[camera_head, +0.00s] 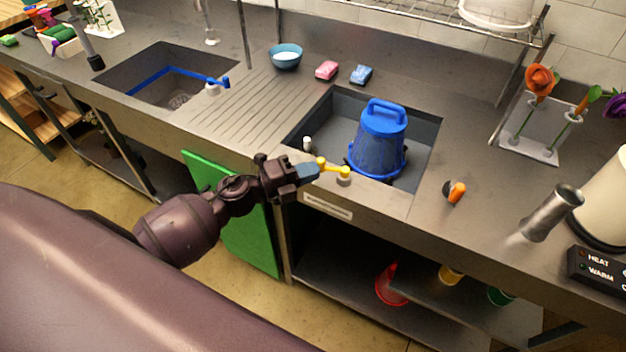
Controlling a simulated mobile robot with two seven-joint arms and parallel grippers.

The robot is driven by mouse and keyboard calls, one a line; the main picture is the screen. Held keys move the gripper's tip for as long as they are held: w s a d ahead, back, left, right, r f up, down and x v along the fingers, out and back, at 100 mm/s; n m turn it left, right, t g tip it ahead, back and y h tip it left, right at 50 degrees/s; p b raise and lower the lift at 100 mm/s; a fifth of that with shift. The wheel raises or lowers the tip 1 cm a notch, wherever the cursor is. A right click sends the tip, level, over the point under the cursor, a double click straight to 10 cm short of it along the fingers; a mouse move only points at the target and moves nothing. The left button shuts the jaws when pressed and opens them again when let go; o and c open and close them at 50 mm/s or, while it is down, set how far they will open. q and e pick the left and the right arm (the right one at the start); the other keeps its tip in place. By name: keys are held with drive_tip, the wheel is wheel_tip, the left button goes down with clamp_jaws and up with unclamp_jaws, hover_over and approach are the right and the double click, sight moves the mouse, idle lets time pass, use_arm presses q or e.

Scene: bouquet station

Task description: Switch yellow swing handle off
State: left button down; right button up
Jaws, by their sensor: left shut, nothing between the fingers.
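The yellow swing handle (334,169) sits at the front edge of the right sink, a short bar with rounded ends, its right end over a small pale base. My left gripper (314,170) reaches in from the left and is shut. Its fingertips are at the handle's left part and partly cover it; I cannot tell whether they touch. Nothing shows between the fingers. My right gripper is not in view.
A blue bucket (379,145) stands upside down in the right sink (425,130). The left sink (135,65) has a blue swing handle (180,74). An orange-handled item (457,193) is on the counter at right. A green panel (245,225) hangs below the counter.

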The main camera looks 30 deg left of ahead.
use_arm(q)
drive_tip(key=shift+w+a+m+g+h, duration=0.25)
drive_tip(key=shift+w+m+g+h, duration=0.15)
drive_tip(key=shift+w+h, duration=0.15)
drive_tip(key=shift+w+a, duration=0.1)
drive_tip(key=shift+w, duration=0.05)
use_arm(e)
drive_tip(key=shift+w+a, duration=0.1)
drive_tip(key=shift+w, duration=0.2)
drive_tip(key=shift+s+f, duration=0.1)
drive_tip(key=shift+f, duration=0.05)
